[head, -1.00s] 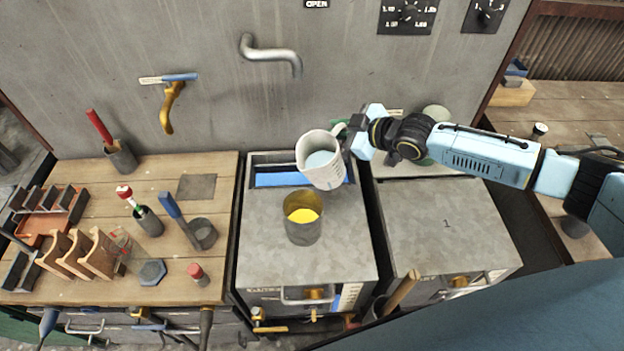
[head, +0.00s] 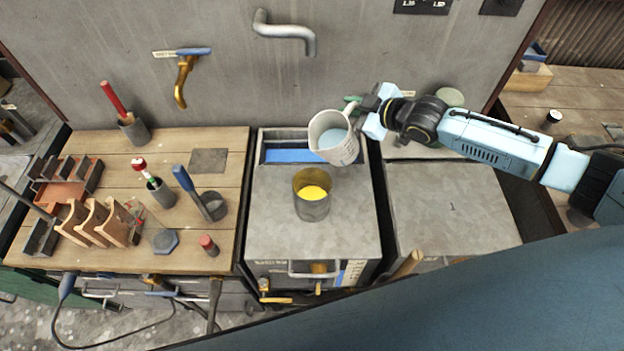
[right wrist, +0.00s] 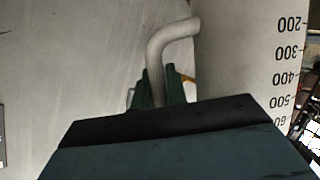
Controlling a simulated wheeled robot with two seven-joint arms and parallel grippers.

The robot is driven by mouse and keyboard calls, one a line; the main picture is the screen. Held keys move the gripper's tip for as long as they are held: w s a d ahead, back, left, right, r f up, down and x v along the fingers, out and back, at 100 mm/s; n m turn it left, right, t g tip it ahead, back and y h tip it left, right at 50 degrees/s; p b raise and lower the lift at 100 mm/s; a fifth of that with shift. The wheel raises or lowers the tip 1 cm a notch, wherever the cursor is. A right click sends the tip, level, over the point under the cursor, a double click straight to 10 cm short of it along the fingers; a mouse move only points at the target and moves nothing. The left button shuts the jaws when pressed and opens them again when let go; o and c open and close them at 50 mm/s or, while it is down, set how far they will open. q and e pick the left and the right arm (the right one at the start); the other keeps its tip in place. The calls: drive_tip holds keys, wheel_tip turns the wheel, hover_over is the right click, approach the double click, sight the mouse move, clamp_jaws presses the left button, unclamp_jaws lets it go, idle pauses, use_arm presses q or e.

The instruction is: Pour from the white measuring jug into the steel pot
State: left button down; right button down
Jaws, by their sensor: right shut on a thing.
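The white measuring jug (head: 343,147) is held by my right gripper (head: 358,112), which is shut on its handle. The jug is tilted to the left and a pale blue-grey surface shows inside its mouth. Its handle and dark scale marks also show in the right wrist view (right wrist: 255,60). The steel pot (head: 311,205) stands upright on the grey metal unit, below and to the left of the jug, with yellow inside. The jug is above and behind the pot, and I see no stream between them. My left gripper is not in view.
A blue-lined recess (head: 290,155) lies behind the pot. A bent steel spout (head: 287,30) sticks out of the wall above. The wooden bench (head: 180,220) at left holds tools and holders. A second grey metal top (head: 455,205) at right is largely clear.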

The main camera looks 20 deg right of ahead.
drive_tip(key=shift+a+r, duration=0.1)
drive_tip(key=shift+r, duration=0.05)
drive_tip(key=shift+r+n, duration=0.3)
drive_tip(key=shift+n, duration=0.1)
drive_tip(key=shift+s+a+t+h, duration=0.1)
drive_tip(key=shift+t+h, duration=0.2)
idle(0.3)
drive_tip(key=shift+r+n, duration=0.3)
drive_tip(key=shift+n, duration=0.1)
drive_tip(key=shift+a, duration=0.1)
drive_tip(key=shift+s+a+r+n+t+h, duration=0.15)
drive_tip(key=shift+r+n+t+h, duration=0.15)
drive_tip(key=shift+n+h, duration=0.15)
idle(0.3)
drive_tip(key=shift+s+a+r+n+h, duration=0.1)
drive_tip(key=shift+s+a+n+h, duration=0.05)
drive_tip(key=shift+a+n+h, duration=0.15)
